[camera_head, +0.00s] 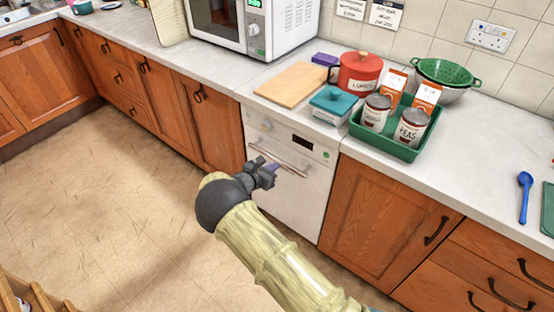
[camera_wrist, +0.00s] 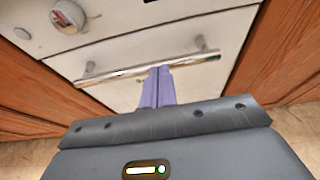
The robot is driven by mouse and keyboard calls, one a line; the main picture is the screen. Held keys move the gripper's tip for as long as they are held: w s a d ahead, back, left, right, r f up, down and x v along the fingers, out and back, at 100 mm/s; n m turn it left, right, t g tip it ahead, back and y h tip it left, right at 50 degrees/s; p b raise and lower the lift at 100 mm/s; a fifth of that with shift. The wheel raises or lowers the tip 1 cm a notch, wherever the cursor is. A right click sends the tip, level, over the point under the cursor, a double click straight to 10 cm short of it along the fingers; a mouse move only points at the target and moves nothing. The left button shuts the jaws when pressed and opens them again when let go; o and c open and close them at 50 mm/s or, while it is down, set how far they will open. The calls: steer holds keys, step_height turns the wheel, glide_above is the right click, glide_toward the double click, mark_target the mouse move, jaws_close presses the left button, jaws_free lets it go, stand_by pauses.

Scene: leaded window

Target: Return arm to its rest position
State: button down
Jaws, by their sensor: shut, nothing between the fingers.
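My arm reaches up from the bottom of the head view toward the white dishwasher (camera_head: 290,190). My gripper (camera_head: 273,167) is in front of the dishwasher door, near its bar handle (camera_head: 295,170). In the wrist view, my gripper's purple fingers (camera_wrist: 158,84) are together with nothing between them. Their tips overlap the handle (camera_wrist: 110,74) in the picture; I cannot tell whether they touch it. The dishwasher door looks closed.
The worktop (camera_head: 225,70) above holds a microwave (camera_head: 250,25), a wooden board (camera_head: 297,84), a red pot (camera_head: 358,72), a teal-lidded box (camera_head: 333,103) and a green tray (camera_head: 385,143) with tins. Wooden cupboards (camera_head: 380,220) flank the dishwasher.

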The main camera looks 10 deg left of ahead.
steer(key=s+d+r+m+g+p, duration=0.3)
steer(key=d+r+m+g, duration=0.3)
steer(key=d, duration=0.6)
steer(key=s+d+r+m+g+p, duration=0.2)
steer(key=s+d+r+m+g, duration=0.1)
steer(key=d+r+m, duration=0.65)
steer(key=s+d+r+m+y+p, duration=0.2)
steer(key=s+d+r+m, duration=0.2)
steer(key=s, duration=0.3)
steer(key=s+d+r+m+y+p, duration=0.1)
steer(key=s+d+r+m+p, duration=0.1)
steer(key=s+d+r+m, duration=0.2)
steer(key=s+d+r+m+g+y+p, duration=0.1)
steer(key=s+d+r+m+y+p, duration=0.1)
steer(key=s+d+r+m, duration=0.2)
steer(key=s+r+m, duration=0.3)
steer(key=s, duration=0.3)
steer(key=shift+s+d+m+y, duration=0.2)
steer(key=shift+s+m+y, duration=0.1)
steer(key=shift+s+m, duration=0.1)
